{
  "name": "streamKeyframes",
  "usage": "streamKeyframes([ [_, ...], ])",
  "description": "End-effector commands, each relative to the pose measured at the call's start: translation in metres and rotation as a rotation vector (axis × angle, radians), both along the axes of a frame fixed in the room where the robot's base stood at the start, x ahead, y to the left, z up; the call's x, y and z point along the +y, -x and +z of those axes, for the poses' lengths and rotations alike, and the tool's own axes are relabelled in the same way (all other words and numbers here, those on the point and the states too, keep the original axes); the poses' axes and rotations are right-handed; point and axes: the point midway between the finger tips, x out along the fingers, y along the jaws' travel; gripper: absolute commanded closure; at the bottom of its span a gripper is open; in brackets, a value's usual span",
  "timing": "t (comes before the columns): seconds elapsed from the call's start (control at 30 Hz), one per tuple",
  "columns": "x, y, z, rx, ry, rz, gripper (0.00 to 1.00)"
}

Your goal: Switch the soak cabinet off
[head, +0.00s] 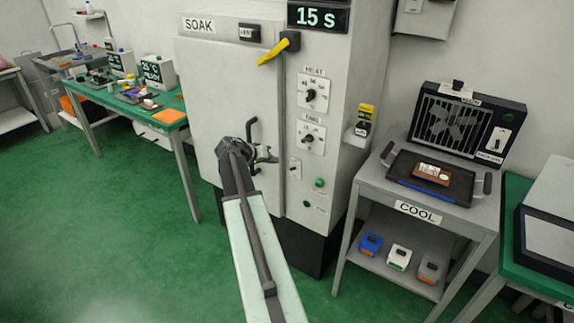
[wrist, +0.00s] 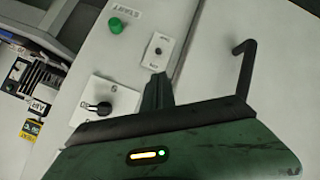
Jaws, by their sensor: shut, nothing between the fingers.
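The soak cabinet (head: 225,85) is a tall pale cabinet labelled SOAK, with a lit display (head: 318,17) reading 15 S. A small switch plate (head: 294,168) with a short dark toggle sits low on its front strip; it also shows in the wrist view (wrist: 158,51). My gripper (head: 273,156) is shut and empty in front of the cabinet, left of the switch plate. In the wrist view its tips (wrist: 157,83) appear just below the plate, with no clear contact.
A black door handle (head: 252,130) stands out close to my gripper. Heat (head: 310,94) and timer (head: 312,138) dials and a yellow-handled latch (head: 272,52) are above. A cooling table (head: 405,193) stands at right, a green bench (head: 180,122) at left.

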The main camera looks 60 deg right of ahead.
Motion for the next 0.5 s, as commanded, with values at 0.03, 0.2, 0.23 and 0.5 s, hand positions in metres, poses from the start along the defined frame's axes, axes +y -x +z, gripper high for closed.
streamKeyframes([
  [0.03,0.000,0.000,-0.001,0.000,0.000,0.000,1.00],
  [0.2,-0.009,0.001,-0.010,0.000,-0.002,-0.002,1.00],
  [0.23,-0.012,0.002,-0.012,0.000,-0.002,-0.002,1.00],
  [0.5,-0.052,0.008,-0.045,0.000,-0.002,-0.002,1.00],
])
